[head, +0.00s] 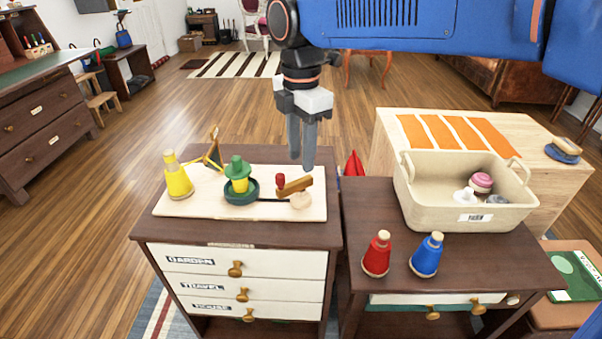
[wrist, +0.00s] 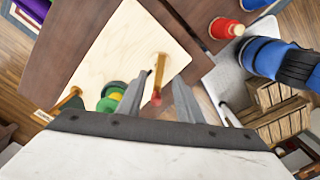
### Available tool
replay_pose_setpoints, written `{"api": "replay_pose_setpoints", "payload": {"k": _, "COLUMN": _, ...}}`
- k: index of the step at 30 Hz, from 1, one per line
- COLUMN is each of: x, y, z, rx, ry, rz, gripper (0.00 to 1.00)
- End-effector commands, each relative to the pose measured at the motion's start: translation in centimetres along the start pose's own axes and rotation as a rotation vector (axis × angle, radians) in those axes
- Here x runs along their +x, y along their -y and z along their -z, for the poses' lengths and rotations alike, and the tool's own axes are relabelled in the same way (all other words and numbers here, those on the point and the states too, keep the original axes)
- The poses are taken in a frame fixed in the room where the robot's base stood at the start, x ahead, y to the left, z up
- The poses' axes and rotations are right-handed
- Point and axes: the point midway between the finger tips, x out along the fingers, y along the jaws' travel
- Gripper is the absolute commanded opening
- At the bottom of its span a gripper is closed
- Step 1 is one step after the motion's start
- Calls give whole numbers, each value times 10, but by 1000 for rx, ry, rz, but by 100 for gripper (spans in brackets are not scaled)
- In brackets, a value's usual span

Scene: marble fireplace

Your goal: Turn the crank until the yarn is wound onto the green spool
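The green spool (head: 236,163) stands upright on a dark green disc (head: 250,195) on a pale board (head: 190,208), with yellow yarn around its lower part. It shows partly in the wrist view (wrist: 113,92), behind a finger. A yellow yarn cone (head: 178,182) stands at the board's left, beside a thin yarn guide (head: 214,150). The crank (head: 296,186) is a wooden arm with a red knob (head: 281,180), at the board's right. My gripper (head: 302,165) points down, open and empty, above the crank. In the wrist view the red knob (wrist: 156,98) appears between the fingers, apparently below them.
The board lies on a drawer cabinet (head: 240,235). Red (head: 377,256) and blue (head: 426,256) cones stand on the right cabinet, in front of a cream bin (head: 470,215) with several items. A red pointed object (head: 353,164) shows behind the cabinets. The space around my gripper is clear.

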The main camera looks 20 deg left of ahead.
Motion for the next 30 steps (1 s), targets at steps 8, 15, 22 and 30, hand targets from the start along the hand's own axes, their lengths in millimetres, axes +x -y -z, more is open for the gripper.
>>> {"api": "replay_pose_setpoints", "payload": {"k": 8, "x": 42, "y": 0, "z": 0, "rx": 0, "ry": 0, "rz": 1, "gripper": 33}}
{"api": "replay_pose_setpoints", "payload": {"k": 15, "x": 58, "y": 0, "z": 0, "rx": 0, "ry": 0, "rz": 0, "gripper": 33}}
{"api": "replay_pose_setpoints", "payload": {"k": 22, "x": 59, "y": 0, "z": 0, "rx": 0, "ry": 0, "rz": 0, "gripper": 33}}
{"api": "replay_pose_setpoints", "payload": {"k": 30, "x": 59, "y": 0, "z": 0, "rx": 0, "ry": 0, "rz": 0, "gripper": 0}}
